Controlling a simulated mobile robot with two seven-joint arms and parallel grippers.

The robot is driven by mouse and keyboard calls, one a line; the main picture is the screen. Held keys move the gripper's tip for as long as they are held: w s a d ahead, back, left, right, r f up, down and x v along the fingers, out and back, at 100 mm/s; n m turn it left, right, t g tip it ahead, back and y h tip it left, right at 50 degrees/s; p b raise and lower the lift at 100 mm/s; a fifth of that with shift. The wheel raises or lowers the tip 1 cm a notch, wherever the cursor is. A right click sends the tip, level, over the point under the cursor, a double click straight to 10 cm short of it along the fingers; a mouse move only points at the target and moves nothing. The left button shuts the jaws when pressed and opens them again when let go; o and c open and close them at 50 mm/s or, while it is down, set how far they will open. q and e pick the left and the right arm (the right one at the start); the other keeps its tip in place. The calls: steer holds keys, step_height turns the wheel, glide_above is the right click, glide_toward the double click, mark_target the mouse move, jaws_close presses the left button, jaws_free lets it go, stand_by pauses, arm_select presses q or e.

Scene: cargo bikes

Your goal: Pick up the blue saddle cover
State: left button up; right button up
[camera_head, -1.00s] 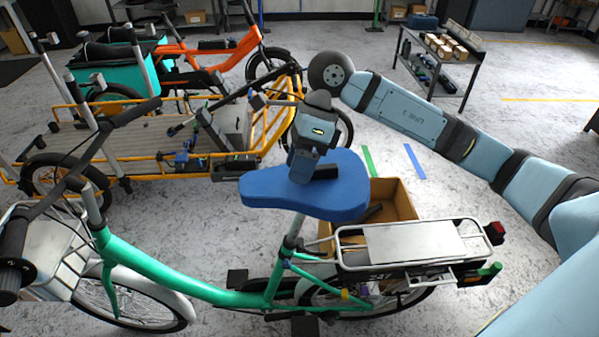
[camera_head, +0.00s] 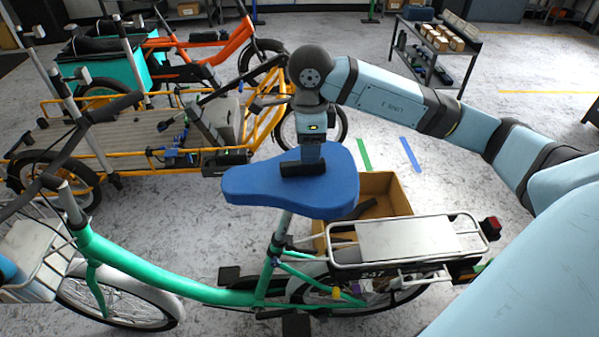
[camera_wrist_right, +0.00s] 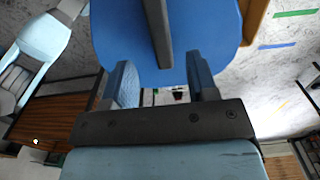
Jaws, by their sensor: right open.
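The blue saddle cover (camera_head: 325,190) sits on the seat of the green cargo bike (camera_head: 150,275), in the middle of the head view. My left gripper is not in view.
A rear rack (camera_head: 400,240) lies right of the seat, with an open cardboard box (camera_head: 385,190) behind it. A yellow-framed cargo bike (camera_head: 130,150) and an orange bike (camera_head: 210,55) stand behind. A grey cart (camera_head: 430,50) holds small boxes. Floor at right is mostly clear.

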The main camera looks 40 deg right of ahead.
mark_target(289, 175)
steer(key=f, duration=0.4)
steer(key=shift+w+a+f, duration=0.15)
steer(key=shift+w+a, duration=0.1)
steer(key=shift+a, duration=0.1)
steer(key=shift+f, duration=0.55)
steer(key=shift+f, duration=0.25)
steer(key=shift+c, duration=0.4)
jaws_close()
